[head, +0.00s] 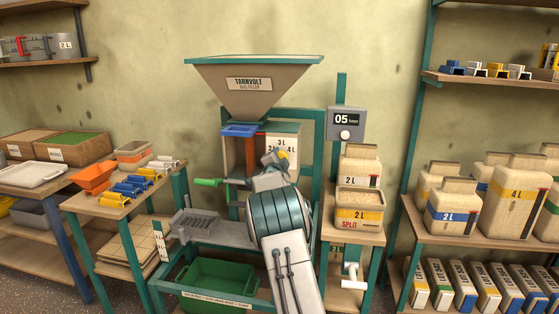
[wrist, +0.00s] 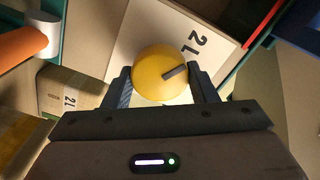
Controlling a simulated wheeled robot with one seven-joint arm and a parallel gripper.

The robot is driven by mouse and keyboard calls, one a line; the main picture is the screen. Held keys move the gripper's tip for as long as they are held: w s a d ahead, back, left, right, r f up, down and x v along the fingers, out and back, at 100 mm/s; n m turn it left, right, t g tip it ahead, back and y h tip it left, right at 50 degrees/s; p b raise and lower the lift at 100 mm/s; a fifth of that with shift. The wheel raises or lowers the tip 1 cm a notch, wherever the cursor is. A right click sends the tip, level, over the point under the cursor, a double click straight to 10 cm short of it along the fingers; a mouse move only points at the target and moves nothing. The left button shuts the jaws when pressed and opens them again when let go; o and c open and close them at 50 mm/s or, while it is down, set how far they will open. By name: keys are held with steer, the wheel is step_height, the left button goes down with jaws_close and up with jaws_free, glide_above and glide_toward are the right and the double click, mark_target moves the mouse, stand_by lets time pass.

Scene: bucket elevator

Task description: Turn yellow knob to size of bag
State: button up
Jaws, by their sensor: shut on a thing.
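The yellow knob (wrist: 158,75) sits on a pale dial plate (wrist: 143,32) in the wrist view. A dark pointer mark on the knob aims right and slightly up; the printed "2 L" lies above and right of it. My gripper (wrist: 161,84) has one finger on each side of the knob and is shut on it. In the head view a bit of the yellow knob (head: 281,155) shows past my gripper (head: 273,160), before the plate (head: 285,145) marked 3 L, 2 L and 4 L. A bag (head: 360,163) marked 2 L stands on the right stand.
The filler's hopper (head: 253,90) is above the knob. A green handle (head: 207,182) is left of my arm. A display (head: 346,123) reads 05. Shelves at right hold more bags (head: 512,195).

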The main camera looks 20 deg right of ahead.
steer(key=shift+a, duration=0.15)
steer(key=o, duration=1)
steer(key=shift+w+a, duration=0.1)
steer(key=shift+c, duration=0.2)
steer(key=shift+d, duration=0.2)
steer(key=shift+a, duration=0.1)
steer(key=b+v, duration=0.2)
steer(key=v, duration=1.1)
steer(key=shift+s+a, duration=0.25)
steer(key=shift+s, duration=0.1)
